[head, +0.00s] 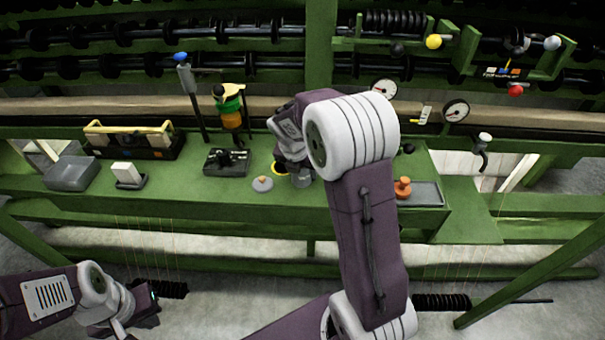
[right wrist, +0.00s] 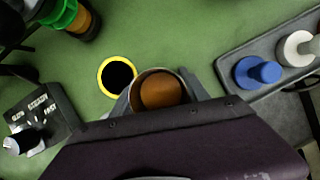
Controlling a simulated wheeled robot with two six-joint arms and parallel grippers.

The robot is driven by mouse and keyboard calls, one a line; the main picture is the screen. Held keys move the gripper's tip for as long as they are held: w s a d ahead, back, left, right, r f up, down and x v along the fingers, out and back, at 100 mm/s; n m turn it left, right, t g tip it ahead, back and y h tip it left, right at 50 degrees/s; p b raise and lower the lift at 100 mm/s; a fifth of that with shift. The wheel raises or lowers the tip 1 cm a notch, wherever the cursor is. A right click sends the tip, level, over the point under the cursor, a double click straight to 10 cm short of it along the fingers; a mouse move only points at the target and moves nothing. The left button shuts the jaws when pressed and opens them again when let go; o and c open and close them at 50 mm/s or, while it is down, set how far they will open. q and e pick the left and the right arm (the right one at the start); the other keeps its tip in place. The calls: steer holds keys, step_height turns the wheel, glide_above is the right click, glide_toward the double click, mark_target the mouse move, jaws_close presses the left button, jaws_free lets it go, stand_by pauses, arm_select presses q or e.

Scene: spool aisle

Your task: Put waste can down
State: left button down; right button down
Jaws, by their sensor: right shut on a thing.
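The waste can (head: 302,179) is a small grey metal can over the green bench, partly hidden behind my right arm in the head view. In the right wrist view I look down into the can (right wrist: 161,72); its inside shows orange-brown. My right gripper (right wrist: 163,90) is shut on it, one finger on each side. I cannot tell whether the can touches the bench. My left gripper (head: 142,308) is low at the left, away from the bench; its fingers are unclear.

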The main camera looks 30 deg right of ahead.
steer(key=shift+r, duration=0.1)
steer(key=c, duration=0.6)
jaws_free()
steer(key=shift+o, duration=0.2)
